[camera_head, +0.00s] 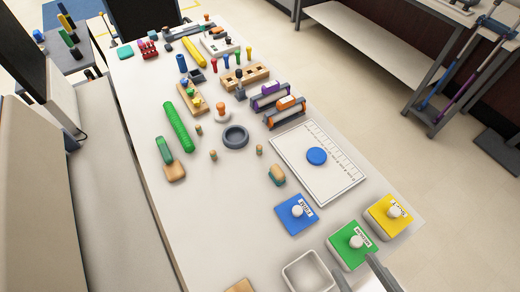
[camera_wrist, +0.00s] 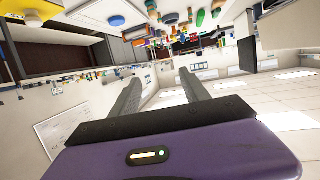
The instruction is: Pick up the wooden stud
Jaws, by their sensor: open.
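Several small wooden studs stand upright on the white table (camera_head: 150,100) in the head view. One wooden stud (camera_head: 259,149) is right of the grey ring, another wooden stud (camera_head: 213,155) is below left of it, and a third wooden stud (camera_head: 199,129) is left of it. I cannot tell which one is meant. My gripper (camera_head: 362,274) shows at the bottom right edge, near the green block, far from the studs. In the wrist view my gripper (camera_wrist: 158,84) is open and empty, with its fingers apart. The table is upside down at the top of that view.
A grey ring (camera_head: 235,136), an orange-topped peg (camera_head: 221,111) and a green cylinder (camera_head: 178,126) surround the studs. Knobbed blue (camera_head: 290,222), green (camera_head: 345,257) and yellow (camera_head: 384,223) blocks and a white tray (camera_head: 305,286) crowd the near end. A whiteboard (camera_head: 335,182) lies at right.

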